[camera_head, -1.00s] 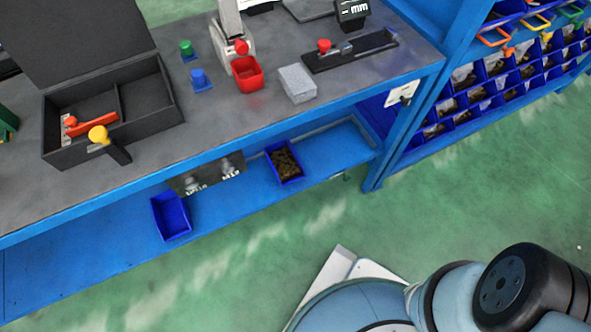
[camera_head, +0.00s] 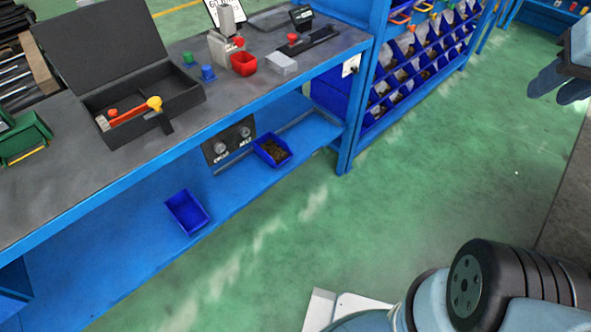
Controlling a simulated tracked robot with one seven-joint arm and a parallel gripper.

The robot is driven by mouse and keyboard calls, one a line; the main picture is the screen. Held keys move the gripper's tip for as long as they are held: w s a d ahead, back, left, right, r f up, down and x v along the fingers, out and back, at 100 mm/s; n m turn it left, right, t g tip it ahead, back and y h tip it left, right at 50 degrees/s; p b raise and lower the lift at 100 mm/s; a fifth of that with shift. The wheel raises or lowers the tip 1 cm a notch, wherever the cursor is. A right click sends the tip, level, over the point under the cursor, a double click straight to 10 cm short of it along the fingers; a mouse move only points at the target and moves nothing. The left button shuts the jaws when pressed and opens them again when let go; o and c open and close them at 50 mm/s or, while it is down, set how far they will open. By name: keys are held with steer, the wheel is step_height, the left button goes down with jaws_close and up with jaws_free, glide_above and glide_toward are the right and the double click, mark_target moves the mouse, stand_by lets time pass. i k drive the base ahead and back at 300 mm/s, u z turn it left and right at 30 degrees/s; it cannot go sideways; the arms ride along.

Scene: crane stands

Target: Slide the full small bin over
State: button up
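The full small bin (camera_head: 286,160) is blue, holds dark brown pieces, and sits upright on the blue lower shelf (camera_head: 232,185) under the workbench. An empty blue bin (camera_head: 187,212) sits on the same shelf, to its left and nearer the front edge, with a gap between them. My gripper (camera_head: 558,88) is at the top right edge, partly cut off, over the green floor and far from both bins. Its dark fingers point down-left. I see nothing held, but the finger opening is not clear.
The workbench top (camera_head: 60,190) overhangs the shelf. A dark panel with two knobs (camera_head: 230,142) stands between the bins, behind them. A blue upright post (camera_head: 350,120) stands right of the full bin. The green floor (camera_head: 400,205) in front is clear.

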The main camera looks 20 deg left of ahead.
mark_target(273, 150)
steer(key=u, duration=0.05)
steer(key=k, duration=0.9)
steer(key=u, duration=1.15)
steer(key=i, duration=0.55)
steer(key=u, duration=0.15)
